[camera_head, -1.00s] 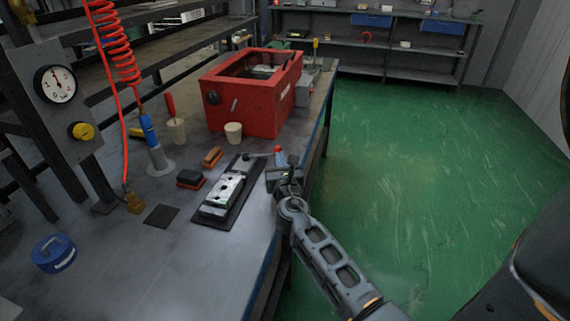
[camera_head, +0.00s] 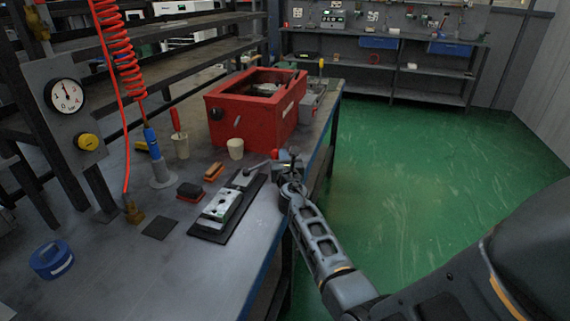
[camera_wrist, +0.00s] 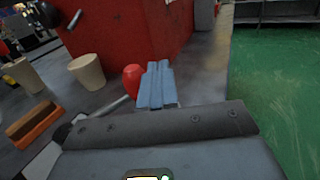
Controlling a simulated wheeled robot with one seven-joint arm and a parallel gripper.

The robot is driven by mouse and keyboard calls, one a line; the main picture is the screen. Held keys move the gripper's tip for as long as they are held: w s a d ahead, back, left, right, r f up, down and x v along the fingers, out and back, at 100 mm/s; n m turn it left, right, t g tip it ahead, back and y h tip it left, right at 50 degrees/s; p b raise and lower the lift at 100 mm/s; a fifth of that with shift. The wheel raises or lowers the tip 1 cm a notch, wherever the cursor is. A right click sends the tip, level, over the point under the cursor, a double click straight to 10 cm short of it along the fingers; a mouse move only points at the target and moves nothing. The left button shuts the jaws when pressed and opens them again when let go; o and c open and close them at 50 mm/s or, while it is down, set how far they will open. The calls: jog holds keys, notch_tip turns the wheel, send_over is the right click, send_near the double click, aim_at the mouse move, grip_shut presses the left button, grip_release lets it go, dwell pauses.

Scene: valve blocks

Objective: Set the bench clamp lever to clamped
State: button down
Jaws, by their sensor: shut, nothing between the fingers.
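The bench clamp stands on a dark plate (camera_head: 208,236) near the bench's right edge, with a pale metal block (camera_head: 222,204) on the plate. Its lever (camera_head: 256,166) is a thin metal rod pointing right toward my gripper. The lever's red knob (camera_wrist: 132,80) shows in the wrist view, with the rod (camera_wrist: 108,107) running down to the left from it. My gripper (camera_head: 290,157) is shut and empty at the lever's end; in the wrist view its fingers (camera_wrist: 157,84) are together just right of the knob. I cannot tell whether they touch it. My wrist hides part of the clamp there.
A red open box (camera_head: 255,115) stands behind the clamp, with a beige cup (camera_head: 235,149) in front of it. A wooden-backed brush (camera_head: 213,172) and a dark block (camera_head: 190,191) lie left of the clamp. The green floor (camera_head: 430,170) right of the bench is clear.

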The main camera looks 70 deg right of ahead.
jog(key=shift+w+d+b, duration=0.3)
jog(key=shift+w+d, duration=0.55)
jog(key=shift+w, duration=0.15)
jog(key=shift+w+d, duration=0.2)
jog(key=shift+w, duration=0.05)
jog(key=shift+s, duration=0.1)
dwell(0.3)
